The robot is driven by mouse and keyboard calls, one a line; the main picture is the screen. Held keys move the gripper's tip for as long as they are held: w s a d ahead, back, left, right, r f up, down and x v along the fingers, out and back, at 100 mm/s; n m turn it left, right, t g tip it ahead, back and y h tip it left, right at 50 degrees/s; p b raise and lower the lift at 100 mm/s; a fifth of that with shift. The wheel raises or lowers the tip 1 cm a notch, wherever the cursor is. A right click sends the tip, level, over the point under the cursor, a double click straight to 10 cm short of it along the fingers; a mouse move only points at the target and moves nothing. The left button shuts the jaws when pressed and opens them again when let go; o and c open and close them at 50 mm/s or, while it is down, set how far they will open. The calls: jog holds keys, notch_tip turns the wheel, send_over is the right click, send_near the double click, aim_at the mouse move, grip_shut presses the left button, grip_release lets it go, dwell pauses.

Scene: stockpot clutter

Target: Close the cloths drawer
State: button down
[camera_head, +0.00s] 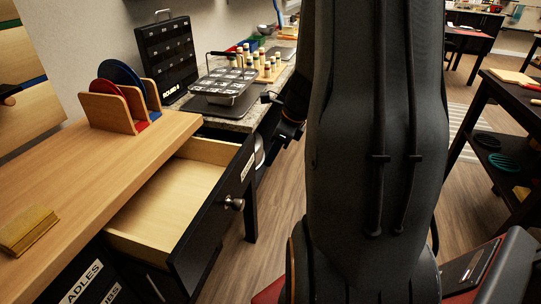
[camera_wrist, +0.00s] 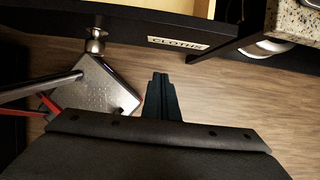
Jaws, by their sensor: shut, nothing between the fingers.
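The cloths drawer (camera_head: 165,195) stands open in the head view, with a pale wooden inside that looks empty. Its black front (camera_head: 212,225) carries a round metal knob (camera_head: 233,203) and a white label. In the wrist view the label on the drawer front (camera_wrist: 225,44) reads "CLOTHS", and the knob (camera_wrist: 95,42) is left of it. My gripper (camera_wrist: 160,78) is shut and empty. In that view its fingertips appear just below the label and right of the knob, apart from both. In the head view my arm hides much of the gripper area.
A wooden counter (camera_head: 60,170) above the drawer holds a plate rack (camera_head: 110,108) and a yellow block (camera_head: 28,230). A granite counter (camera_head: 232,122) with a muffin tin (camera_head: 222,85) lies beyond. A dark shelf unit (camera_head: 505,150) stands right. Wooden floor (camera_head: 268,215) shows beside the drawer front.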

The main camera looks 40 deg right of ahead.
jog(key=w+a+f, duration=0.3)
jog(key=w+f, duration=0.2)
jog(key=f, duration=0.1)
jog(key=shift+w+a, duration=0.15)
jog(key=shift+a, duration=0.25)
